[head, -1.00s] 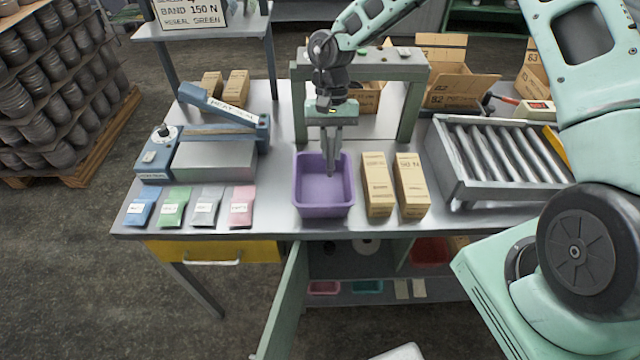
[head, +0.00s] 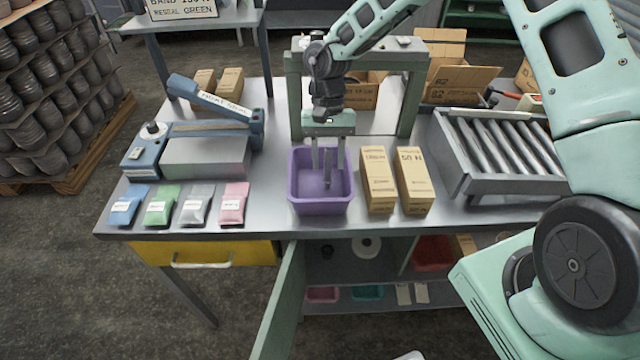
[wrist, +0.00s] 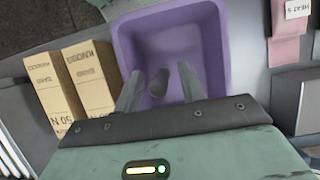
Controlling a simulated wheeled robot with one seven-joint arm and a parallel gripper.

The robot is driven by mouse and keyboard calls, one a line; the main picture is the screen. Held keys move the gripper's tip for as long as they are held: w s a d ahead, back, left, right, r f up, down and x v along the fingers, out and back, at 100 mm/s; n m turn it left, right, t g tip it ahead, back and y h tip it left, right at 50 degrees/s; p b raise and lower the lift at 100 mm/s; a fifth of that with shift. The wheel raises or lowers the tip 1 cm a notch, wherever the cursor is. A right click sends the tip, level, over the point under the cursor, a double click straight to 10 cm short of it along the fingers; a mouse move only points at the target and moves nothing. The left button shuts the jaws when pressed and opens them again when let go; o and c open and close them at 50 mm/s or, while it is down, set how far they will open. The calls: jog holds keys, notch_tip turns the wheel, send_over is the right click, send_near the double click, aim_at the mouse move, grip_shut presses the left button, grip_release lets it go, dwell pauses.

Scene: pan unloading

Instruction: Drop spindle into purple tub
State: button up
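The purple tub (head: 321,207) stands on the bench, and it also shows in the wrist view (wrist: 215,25). My gripper (head: 327,166) points down into the tub's opening with its two fingers spread apart. The grey spindle (head: 327,172) is between the fingers, roughly upright, inside the tub's outline. In the wrist view the dark spindle (wrist: 158,83) shows end-on with a gap to each finger of my gripper (wrist: 157,80). I cannot tell whether its lower end touches the tub floor.
Two tan boxes (head: 378,180) stand just right of the tub. A green-grey frame (head: 410,100) rises behind it. A roller tray (head: 490,150) is at right. A blue sealer (head: 205,150) and several coloured packets (head: 162,205) are at left.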

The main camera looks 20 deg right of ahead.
jog(key=b+v, duration=0.3)
jog(key=v, duration=1.4)
jog(key=shift+r, duration=0.2)
jog(key=shift+w, duration=0.1)
